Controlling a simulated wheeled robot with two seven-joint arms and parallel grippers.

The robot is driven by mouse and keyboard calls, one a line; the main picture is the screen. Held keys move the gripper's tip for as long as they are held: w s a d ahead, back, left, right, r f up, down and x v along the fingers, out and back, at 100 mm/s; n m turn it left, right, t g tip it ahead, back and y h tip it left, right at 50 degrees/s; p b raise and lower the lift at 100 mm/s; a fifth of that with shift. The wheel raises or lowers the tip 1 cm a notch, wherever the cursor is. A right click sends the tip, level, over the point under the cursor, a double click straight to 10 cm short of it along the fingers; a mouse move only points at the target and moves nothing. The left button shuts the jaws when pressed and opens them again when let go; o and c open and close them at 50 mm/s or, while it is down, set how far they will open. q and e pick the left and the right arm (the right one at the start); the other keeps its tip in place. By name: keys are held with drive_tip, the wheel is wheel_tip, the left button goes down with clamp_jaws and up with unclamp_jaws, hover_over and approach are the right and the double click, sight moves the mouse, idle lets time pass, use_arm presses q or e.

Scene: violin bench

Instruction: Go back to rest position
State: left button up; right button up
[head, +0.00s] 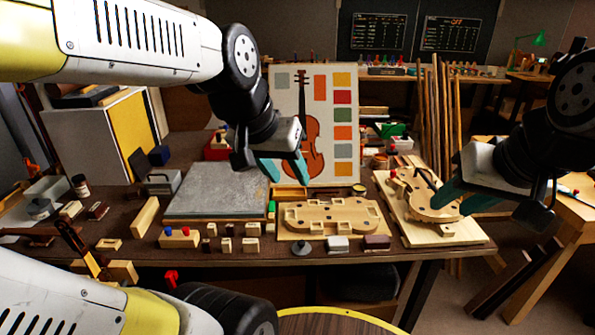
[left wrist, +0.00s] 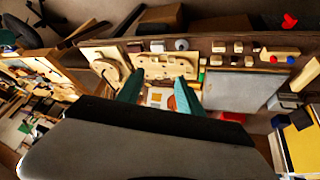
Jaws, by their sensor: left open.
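My left gripper (head: 284,168) is open and empty, held above the bench in front of the violin poster. In the left wrist view its two teal fingers (left wrist: 158,92) stand apart with nothing gripped. My right gripper (head: 450,203) hangs at the right over the pale wooden violin body (head: 412,204) on its board. Its teal fingers look spread apart, and I see nothing held between them. Whether they touch the violin body I cannot tell.
The dark bench (head: 150,262) carries a grey slab (head: 215,195), a wooden violin-shaped mould (head: 330,217) and several small blocks along the front. A poster (head: 345,130) stands behind. Upright wood strips (head: 437,115) rise at the back right.

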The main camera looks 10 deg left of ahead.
use_arm(q)
drive_tip(key=s, duration=0.2)
drive_tip(key=shift+s+d+r+t, duration=0.1)
drive_tip(key=shift+s+r+t, duration=0.15)
drive_tip(key=shift+s+t, duration=0.1)
